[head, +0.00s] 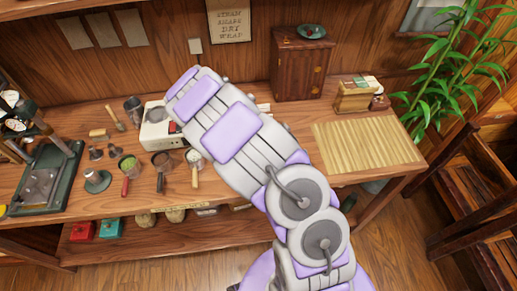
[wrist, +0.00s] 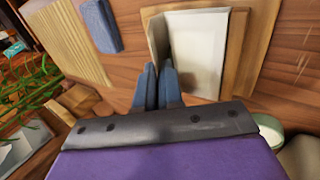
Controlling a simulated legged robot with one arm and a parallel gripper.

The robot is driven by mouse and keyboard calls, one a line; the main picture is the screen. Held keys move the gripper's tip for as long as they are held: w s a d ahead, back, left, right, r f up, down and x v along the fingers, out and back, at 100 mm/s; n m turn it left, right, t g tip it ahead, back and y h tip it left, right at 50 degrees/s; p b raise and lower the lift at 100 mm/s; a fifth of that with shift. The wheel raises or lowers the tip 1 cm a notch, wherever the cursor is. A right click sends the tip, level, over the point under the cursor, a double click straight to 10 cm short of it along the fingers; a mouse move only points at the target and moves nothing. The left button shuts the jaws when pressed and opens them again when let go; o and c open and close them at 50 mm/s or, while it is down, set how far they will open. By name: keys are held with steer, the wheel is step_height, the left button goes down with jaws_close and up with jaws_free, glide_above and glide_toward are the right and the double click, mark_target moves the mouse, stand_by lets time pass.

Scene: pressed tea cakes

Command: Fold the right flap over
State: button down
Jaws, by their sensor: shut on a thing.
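In the wrist view, an open wrapper with a pale panel (wrist: 196,52) lies on a wooden board (wrist: 240,70). Its flap (wrist: 157,38), the right one as seen from the head, stands raised along the panel's left side in this view. My gripper (wrist: 159,70) is at the near end of that flap. Its two blue-grey fingers are close together, shut on the flap's edge; the exact contact is hard to see. In the head view my arm hides the wrapper and my gripper.
A slatted mat (head: 370,145) lies on the bench's right side; a blue-grey block (wrist: 100,25) lies near it in the wrist view. A cabinet (head: 299,68), a wooden box (head: 355,98) and a plant (head: 465,70) stand behind. A white scale (head: 156,130) and several tools stand left.

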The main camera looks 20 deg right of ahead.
steer(key=h+b, duration=0.1)
steer(key=a+f+h+b, duration=0.1)
steer(key=b, duration=0.1)
steer(key=shift+w+f+g+h, duration=0.1)
steer(key=shift+w+g+h, duration=0.05)
steer(key=shift+g+h, duration=0.2)
steer(key=shift+a+f+g+h+b, duration=0.15)
steer(key=shift+g+h+b, duration=0.1)
steer(key=shift+h+b, duration=0.5)
steer(key=c, duration=1.4)
jaws_free()
steer(key=shift+o, duration=0.2)
steer(key=shift+r, duration=0.25)
